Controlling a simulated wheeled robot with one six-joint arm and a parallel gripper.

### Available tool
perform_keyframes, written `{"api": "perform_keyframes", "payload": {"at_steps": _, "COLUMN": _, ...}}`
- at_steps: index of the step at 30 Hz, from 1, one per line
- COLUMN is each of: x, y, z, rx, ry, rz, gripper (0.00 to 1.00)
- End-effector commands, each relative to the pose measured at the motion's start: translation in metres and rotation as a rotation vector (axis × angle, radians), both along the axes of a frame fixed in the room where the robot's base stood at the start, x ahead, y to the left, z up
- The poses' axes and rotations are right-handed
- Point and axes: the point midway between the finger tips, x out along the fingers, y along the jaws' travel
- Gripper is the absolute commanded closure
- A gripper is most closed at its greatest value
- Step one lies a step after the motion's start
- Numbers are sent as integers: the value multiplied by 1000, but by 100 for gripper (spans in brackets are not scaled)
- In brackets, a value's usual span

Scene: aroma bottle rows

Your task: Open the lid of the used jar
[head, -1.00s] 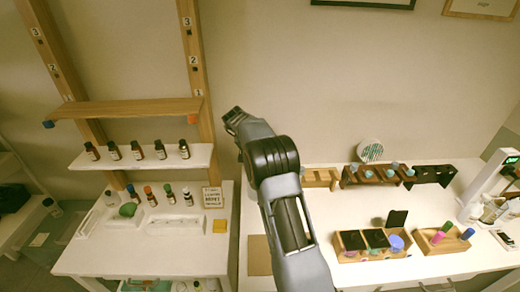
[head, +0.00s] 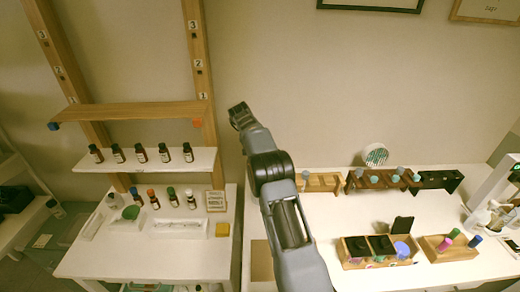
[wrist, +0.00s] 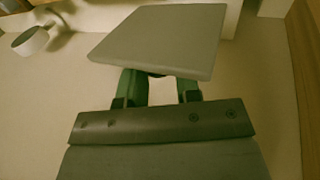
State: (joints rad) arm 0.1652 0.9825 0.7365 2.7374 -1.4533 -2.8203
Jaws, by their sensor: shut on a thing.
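My gripper (head: 240,113) is raised in front of the wall, to the right of the wooden rack. In the wrist view my gripper (wrist: 160,92) has green fingers, shut on a flat grey piece (wrist: 158,38) that hides the fingertips. The head view does not show clearly what this piece is. A wooden box (head: 378,263) on the right table holds dark-lidded compartments, with one dark lid (head: 403,224) standing upright behind a blue round piece (head: 402,249). No jar is readably marked as used; I cannot tell which one it is.
Several dark bottles (head: 141,153) stand on the white shelf.

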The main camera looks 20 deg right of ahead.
Motion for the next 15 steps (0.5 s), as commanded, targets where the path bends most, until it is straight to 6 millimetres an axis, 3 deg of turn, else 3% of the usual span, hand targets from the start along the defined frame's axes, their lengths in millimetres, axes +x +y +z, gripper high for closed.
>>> {"api": "perform_keyframes", "payload": {"at_steps": 4, "x": 1, "y": -1, "z": 1, "rx": -3, "ry": -6, "rz": 0, "gripper": 100}}
{"api": "perform_keyframes", "payload": {"at_steps": 5, "x": 1, "y": -1, "z": 1, "rx": -3, "ry": -6, "rz": 0, "gripper": 68}}
{"api": "perform_keyframes", "payload": {"at_steps": 12, "x": 0, "y": -1, "z": 0, "rx": -1, "ry": -3, "rz": -1, "gripper": 46}}
{"api": "perform_keyframes", "payload": {"at_steps": 15, "x": 0, "y": -1, "z": 0, "rx": -1, "ry": -3, "rz": 0, "gripper": 46}}
